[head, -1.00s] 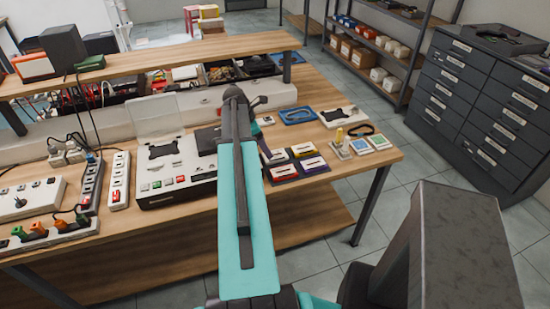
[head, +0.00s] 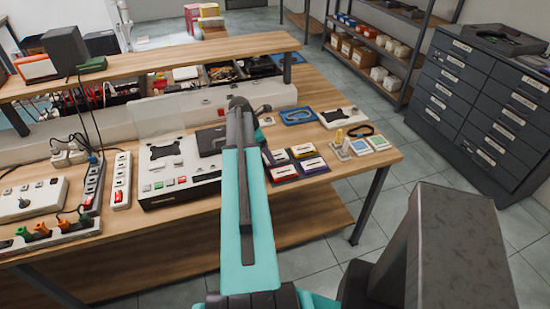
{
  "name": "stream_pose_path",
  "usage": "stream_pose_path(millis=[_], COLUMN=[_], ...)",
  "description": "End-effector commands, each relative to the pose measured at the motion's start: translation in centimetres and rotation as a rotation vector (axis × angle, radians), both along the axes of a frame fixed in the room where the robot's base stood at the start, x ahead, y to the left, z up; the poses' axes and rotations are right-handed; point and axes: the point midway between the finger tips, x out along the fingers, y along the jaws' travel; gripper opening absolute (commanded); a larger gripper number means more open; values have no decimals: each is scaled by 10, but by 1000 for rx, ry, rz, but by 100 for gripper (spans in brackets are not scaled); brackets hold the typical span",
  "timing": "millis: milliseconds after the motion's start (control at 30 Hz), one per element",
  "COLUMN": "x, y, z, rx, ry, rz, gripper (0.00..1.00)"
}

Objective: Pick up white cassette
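A flat white piece with a dark shape on it (head: 338,117) lies at the back right of the wooden table; I cannot tell if it is the white cassette. Several small cassettes with pale labels lie nearer the front, among them an orange-edged one (head: 303,151) and a purple-edged one (head: 313,165). My gripper (head: 241,104) is at the far end of my teal arm, left of these cassettes and apart from them in the picture. Its fingers are too small and turned away to show whether they are open. My arm hides part of the table.
Power strips (head: 120,180) and cables lie further left. A blue tray (head: 298,115) and small coloured cards (head: 360,147) lie at the right. A raised shelf (head: 170,58) runs along the back.

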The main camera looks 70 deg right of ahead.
Motion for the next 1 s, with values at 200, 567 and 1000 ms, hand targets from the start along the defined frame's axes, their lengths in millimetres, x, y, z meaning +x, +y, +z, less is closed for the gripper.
stream_pose_path(millis=[200,567,1000], x=[-6,-8,-9], y=[-5,-6,-6], z=[-16,-23,-23], rx=[2,-1,0], ry=[2,0,0], rz=[-2,-2,-2], gripper=[72,72,57])
